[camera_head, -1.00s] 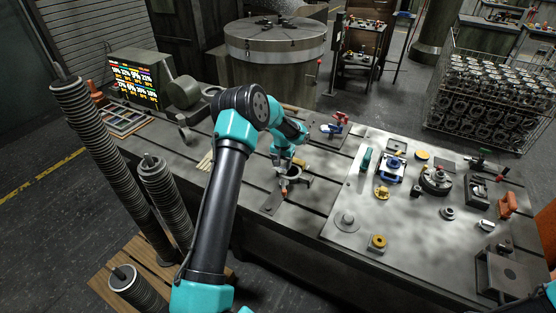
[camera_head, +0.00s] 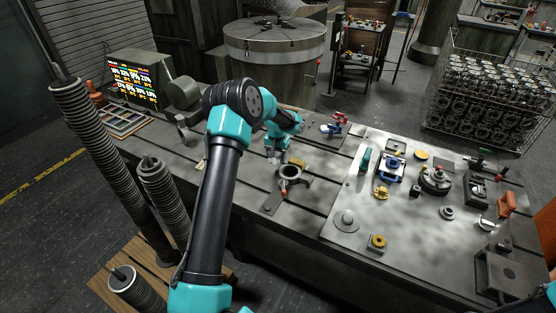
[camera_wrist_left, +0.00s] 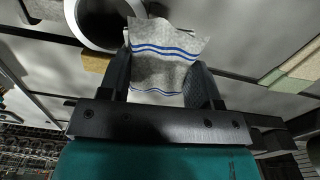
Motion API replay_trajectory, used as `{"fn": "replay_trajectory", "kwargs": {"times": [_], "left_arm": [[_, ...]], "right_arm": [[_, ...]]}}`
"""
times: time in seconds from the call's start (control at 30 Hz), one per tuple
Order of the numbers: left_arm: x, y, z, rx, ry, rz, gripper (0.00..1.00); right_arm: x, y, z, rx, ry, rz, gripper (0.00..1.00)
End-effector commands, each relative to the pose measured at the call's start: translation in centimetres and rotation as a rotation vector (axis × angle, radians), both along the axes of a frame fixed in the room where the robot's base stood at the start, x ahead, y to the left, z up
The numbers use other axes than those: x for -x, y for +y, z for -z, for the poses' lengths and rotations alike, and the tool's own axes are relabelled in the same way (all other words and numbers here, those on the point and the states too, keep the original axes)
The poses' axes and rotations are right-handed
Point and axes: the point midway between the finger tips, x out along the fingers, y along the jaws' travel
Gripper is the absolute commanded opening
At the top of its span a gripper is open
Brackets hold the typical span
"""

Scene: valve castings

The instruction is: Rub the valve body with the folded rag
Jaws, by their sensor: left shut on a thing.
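The valve body (camera_head: 289,172), a grey casting with a round ring opening, sits on the slotted bench. Its ring (camera_wrist_left: 72,22) shows at the top left of the left wrist view, cut by the frame edge. My left gripper (camera_head: 272,154) is shut on the folded rag (camera_wrist_left: 165,50), a greyish-white cloth with blue stripes that sticks out beyond the fingers. In the head view the gripper is just behind and left of the valve body, apart from it; the rag shows there only as a small pale patch. My right gripper is out of view.
A yellowish block (camera_head: 299,162) stands beside the valve body. A dark flat bar (camera_head: 271,204) lies in front. A pale plate (camera_head: 340,205) with several clamps and fittings covers the bench's right side. Tall ribbed posts (camera_head: 95,120) stand at the left.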

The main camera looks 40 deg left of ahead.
Motion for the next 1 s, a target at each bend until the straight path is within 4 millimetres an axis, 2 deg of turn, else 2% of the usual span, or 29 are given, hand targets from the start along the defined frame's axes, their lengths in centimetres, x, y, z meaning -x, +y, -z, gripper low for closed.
{"fn": "replay_trajectory", "kwargs": {"times": [0.43, 1.0], "left_arm": [[0.1, 0.2, -3.9, -0.002, -0.003, -0.002, 0.36], [0.2, 0.3, -4.2, 0.0, -0.002, -0.003, 0.36]], "right_arm": [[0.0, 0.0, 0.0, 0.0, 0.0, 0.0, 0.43], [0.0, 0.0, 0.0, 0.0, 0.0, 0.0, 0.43]]}}
